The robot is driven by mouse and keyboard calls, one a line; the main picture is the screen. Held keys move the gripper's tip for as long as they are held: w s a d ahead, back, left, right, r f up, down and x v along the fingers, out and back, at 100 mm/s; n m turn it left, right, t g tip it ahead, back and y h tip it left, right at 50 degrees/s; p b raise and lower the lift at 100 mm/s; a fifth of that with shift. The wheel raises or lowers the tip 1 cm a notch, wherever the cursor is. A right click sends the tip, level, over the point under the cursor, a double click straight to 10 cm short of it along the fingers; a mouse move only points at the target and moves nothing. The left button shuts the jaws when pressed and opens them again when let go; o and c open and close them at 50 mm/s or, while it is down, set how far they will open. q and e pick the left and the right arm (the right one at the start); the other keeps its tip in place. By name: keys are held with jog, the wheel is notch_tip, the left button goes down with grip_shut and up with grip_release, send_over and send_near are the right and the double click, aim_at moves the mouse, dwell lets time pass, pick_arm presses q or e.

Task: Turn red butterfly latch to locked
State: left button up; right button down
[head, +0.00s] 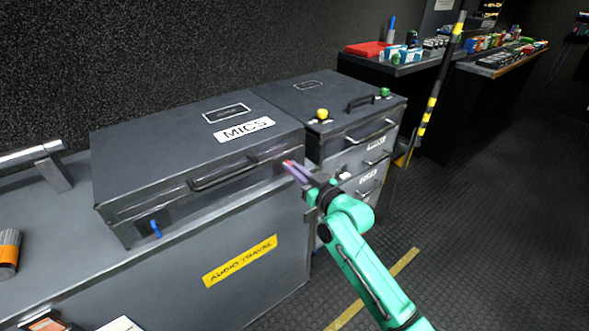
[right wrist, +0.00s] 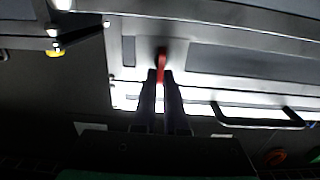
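The red butterfly latch (head: 287,163) is on the front of the dark MICS case (head: 155,150), near its right end. In the right wrist view the red latch (right wrist: 162,62) is a thin upright tab between my fingertips. My right gripper (head: 296,172) reaches the latch from the front right. In the right wrist view its two dark fingers (right wrist: 160,75) are close together, one on each side of the tab, and look closed on it. The fingers partly hide the latch. My left gripper is not in view.
A blue latch (head: 156,229) is on the case's left front, and a handle (head: 222,175) is between the latches. A second case (head: 335,95) with yellow and green knobs stands at right. A striped pole (head: 432,100) stands behind my right arm. The floor at right is clear.

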jog(key=shift+m, duration=0.5)
jog(key=m+p, duration=0.1)
jog(key=m, duration=0.2)
jog(key=shift+w+d, duration=0.15)
jog(key=m, duration=0.2)
jog(key=m+p, duration=0.1)
jog(key=m, duration=0.1)
jog(key=shift+w+d+f, duration=0.1)
jog(key=shift+d, duration=0.1)
jog(key=m, duration=0.3)
jog(key=m+p, duration=0.1)
jog(key=m, duration=0.2)
jog(key=f+m, duration=0.1)
jog(key=m, duration=0.2)
jog(key=shift+w+d+m+p, duration=0.1)
jog(key=shift+d+m+p, duration=0.05)
jog(key=shift+m+p, duration=0.25)
jog(key=shift+f, duration=0.1)
jog(key=c, duration=1)
grip_release()
jog(key=shift+o, duration=0.2)
